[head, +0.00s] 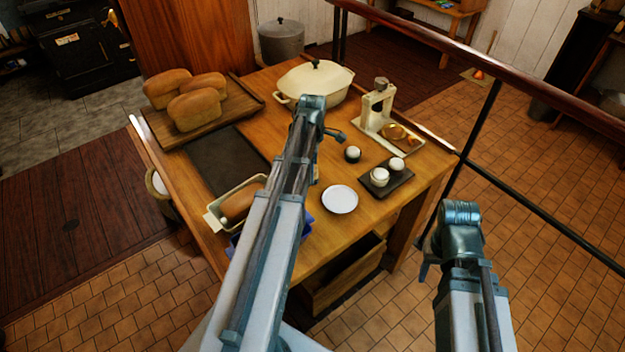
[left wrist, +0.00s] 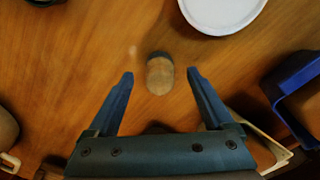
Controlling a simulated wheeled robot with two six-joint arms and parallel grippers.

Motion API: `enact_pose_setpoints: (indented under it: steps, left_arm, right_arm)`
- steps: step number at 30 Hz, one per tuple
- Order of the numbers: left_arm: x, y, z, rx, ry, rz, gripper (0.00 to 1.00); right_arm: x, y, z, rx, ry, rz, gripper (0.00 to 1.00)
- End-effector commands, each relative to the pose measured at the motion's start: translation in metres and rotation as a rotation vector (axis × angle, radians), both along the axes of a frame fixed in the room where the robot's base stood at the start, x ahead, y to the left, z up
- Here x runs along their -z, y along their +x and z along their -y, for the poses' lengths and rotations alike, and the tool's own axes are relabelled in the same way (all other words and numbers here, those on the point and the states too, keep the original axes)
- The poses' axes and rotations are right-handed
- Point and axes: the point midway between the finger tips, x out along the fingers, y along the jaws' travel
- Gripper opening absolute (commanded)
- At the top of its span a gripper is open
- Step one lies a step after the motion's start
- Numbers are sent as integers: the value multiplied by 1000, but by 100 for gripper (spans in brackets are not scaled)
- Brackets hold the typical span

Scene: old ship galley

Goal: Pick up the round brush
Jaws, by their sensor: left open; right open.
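The round brush (left wrist: 160,79) shows in the left wrist view as a small rounded piece with a pale wooden body and a dark upper end, on the wooden table. My left gripper (left wrist: 160,72) is open above the table, with the brush between its fingertips and a gap on each side. I cannot tell the height left between them. In the head view my left arm crosses the table and I cannot make out the brush. My right gripper (head: 427,268) is low at the right, off the table's front edge, away from the brush.
A white plate (head: 340,199), a blue item (head: 306,229) and a loaf pan (head: 214,219) lie close by. A dark tray (head: 400,182) with small pots, a press (head: 377,104), a cream casserole (head: 315,80) and a bread board (head: 216,123) stand farther off. A rail runs at right.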

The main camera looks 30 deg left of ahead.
Motion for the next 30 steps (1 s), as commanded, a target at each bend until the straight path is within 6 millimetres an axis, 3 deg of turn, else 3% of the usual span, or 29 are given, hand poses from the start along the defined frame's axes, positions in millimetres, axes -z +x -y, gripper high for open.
enact_pose_setpoints:
  steps: [1,4,14,28,30]
  left_arm:
    - [14,1,0,0,0,0,86]
    - [25,0,0,0,0,0,86]
    - [26,0,0,0,0,0,86]
    - [26,0,0,0,0,0,1]
    - [26,0,0,0,0,0,0]
  right_arm:
    - [14,0,0,0,0,0,50]
    - [25,0,0,0,0,0,50]
    - [26,0,0,0,0,0,50]
    - [26,0,0,0,0,0,50]
    - [26,0,0,0,0,0,50]
